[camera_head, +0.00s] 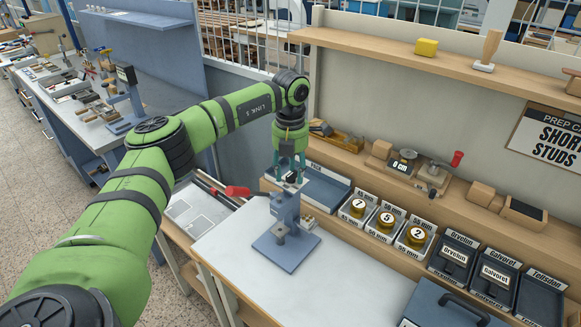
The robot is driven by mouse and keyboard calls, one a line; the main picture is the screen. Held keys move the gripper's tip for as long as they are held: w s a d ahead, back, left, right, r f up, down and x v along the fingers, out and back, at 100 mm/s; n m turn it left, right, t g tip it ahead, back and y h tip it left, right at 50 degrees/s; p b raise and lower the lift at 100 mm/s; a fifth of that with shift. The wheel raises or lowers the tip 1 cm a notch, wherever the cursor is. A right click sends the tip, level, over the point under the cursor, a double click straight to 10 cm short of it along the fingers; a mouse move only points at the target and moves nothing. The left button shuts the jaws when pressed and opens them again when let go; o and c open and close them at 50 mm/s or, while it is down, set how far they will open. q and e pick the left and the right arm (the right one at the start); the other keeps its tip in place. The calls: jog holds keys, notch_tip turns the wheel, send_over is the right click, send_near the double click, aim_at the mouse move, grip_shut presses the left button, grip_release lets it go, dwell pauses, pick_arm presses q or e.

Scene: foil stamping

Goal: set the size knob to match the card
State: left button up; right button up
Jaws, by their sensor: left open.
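My left gripper (290,176) points down, open, just over the head of a blue-grey stamping press (287,215) with a red-tipped lever (238,191). Its fingers cover part of the press head, so I cannot tell whether they touch it or whether a knob is there. A small stand labelled "6 cm" (400,168) with a dark round top stands on the back ledge, right of the gripper. I cannot tell which part is the size knob. A white card (556,142) on the back board, cut off at the right edge, reads "PREP" and "SHORT STUDS". My right gripper is out of view.
Three numbered round tins (386,221) sit in holders right of the press, with labelled dark trays (496,275) beyond. A small device with a red knob (457,159) stands on the ledge. A blue case (440,304) is at the front right. The white tabletop (340,285) before the press is clear.

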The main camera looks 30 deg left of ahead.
pick_arm(q)
grip_shut()
jog(key=shift+n, duration=0.3)
jog(key=n, duration=0.5)
jog(key=shift+s, duration=0.1)
jog(key=n, duration=0.6)
jog(key=shift+d+r, duration=0.1)
jog(key=shift+n, duration=0.3)
dwell(0.4)
grip_release()
